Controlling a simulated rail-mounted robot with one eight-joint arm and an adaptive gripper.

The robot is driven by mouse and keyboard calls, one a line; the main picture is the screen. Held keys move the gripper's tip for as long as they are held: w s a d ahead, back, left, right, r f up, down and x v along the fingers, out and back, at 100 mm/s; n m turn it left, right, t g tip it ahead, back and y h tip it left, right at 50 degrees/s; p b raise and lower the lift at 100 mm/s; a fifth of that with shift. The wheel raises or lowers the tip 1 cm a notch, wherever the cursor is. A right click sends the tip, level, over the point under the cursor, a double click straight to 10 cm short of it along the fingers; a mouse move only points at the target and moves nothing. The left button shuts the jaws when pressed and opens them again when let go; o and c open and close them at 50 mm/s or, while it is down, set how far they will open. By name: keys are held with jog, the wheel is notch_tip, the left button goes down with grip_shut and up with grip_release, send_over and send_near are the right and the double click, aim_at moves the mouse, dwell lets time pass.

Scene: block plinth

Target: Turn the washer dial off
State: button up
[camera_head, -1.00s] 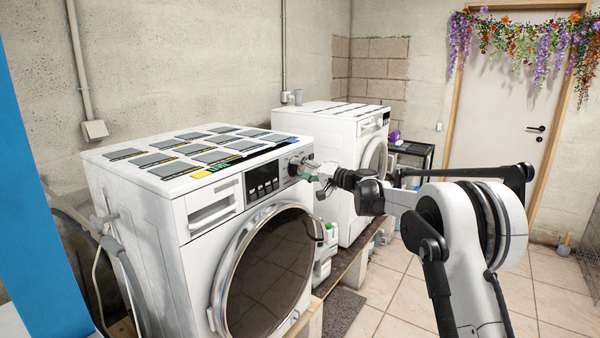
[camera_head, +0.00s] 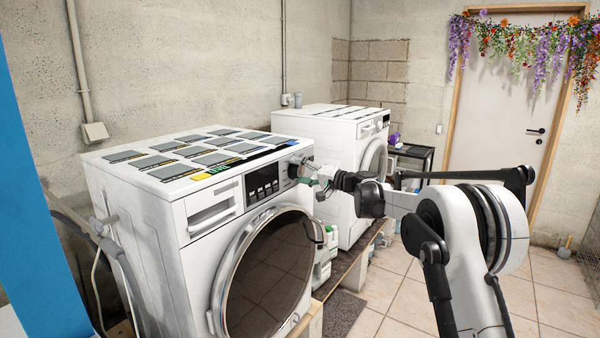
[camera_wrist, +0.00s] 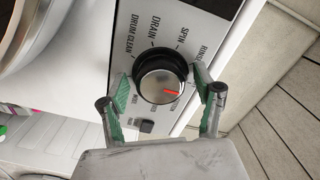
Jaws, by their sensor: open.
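The near white washer (camera_head: 180,205) stands in the left half of the head view, with a dark display (camera_head: 262,181) on its front panel. In the head view my gripper (camera_head: 308,176) is at the panel's right end.
A second white machine (camera_head: 335,125) stands behind, to the right. The round door (camera_head: 265,270) of the near washer lies below the panel. Bottles (camera_head: 325,255) stand between the machines. Open tiled floor (camera_head: 375,290) lies to the right.

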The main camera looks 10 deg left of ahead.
jog(key=shift+d, duration=0.1)
jog(key=v, duration=1.1)
jog(key=shift+s+d, duration=0.25)
jog(key=shift+d, duration=0.1)
jog(key=s+d+r+h, duration=0.1)
jog(key=s+d+h, duration=0.2)
jog(key=s, duration=0.6)
jog(key=s+d+r+h, duration=0.1)
jog(key=s+d+h, duration=0.1)
jog(key=s, duration=0.7)
jog(key=s+d+r+h, duration=0.2)
jog(key=s+d+h, duration=0.1)
jog(key=s, duration=0.5)
jog(key=s+d+f+h, duration=0.2)
jog(key=s+d+f, duration=0.2)
jog(key=s, duration=0.5)
jog(key=s+d+f+h, duration=0.3)
jog(key=s+d, duration=0.3)
jog(key=s, duration=0.4)
jog(key=s+d+f+h, duration=0.3)
jog(key=s+d+f, duration=0.2)
jog(key=s, duration=0.5)
jog(key=shift+d+f+g, duration=0.2)
jog(key=shift+f+g, duration=0.05)
jog(key=shift+g, duration=0.05)
